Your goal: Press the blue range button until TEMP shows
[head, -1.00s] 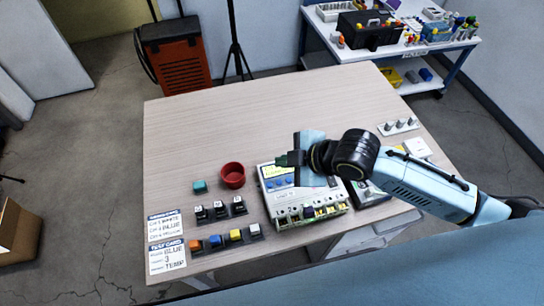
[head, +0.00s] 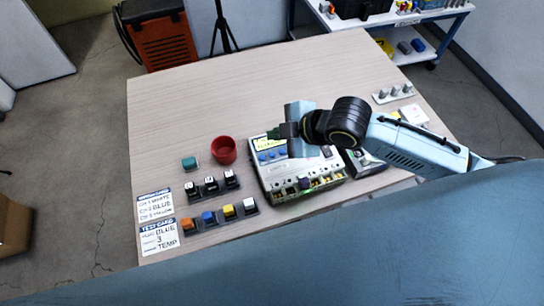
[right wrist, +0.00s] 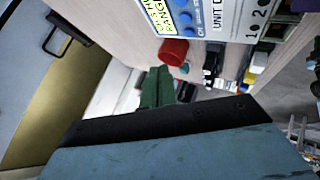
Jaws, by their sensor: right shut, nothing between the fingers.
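The white sensor unit (head: 326,171) lies on the table, with a lit yellow-green display (right wrist: 158,16) and a row of blue buttons (head: 264,157) below it. Blue buttons (right wrist: 186,18) also show in the right wrist view. The display's small text is only partly in view and I cannot read it. My right gripper (head: 272,134) is shut and empty, its dark green fingers over the unit's far edge near the display. Its fingertips (right wrist: 158,70) look apart from the buttons. The gripper body hides part of the unit's top. My left gripper is not in view.
A red cup (head: 223,151), a teal block (head: 190,163) and rows of small coloured blocks (head: 209,218) stand left of the unit. Two printed cards (head: 159,238) lie at the left edge. Grey pegs (head: 394,93) stand at right. The table's far part is clear.

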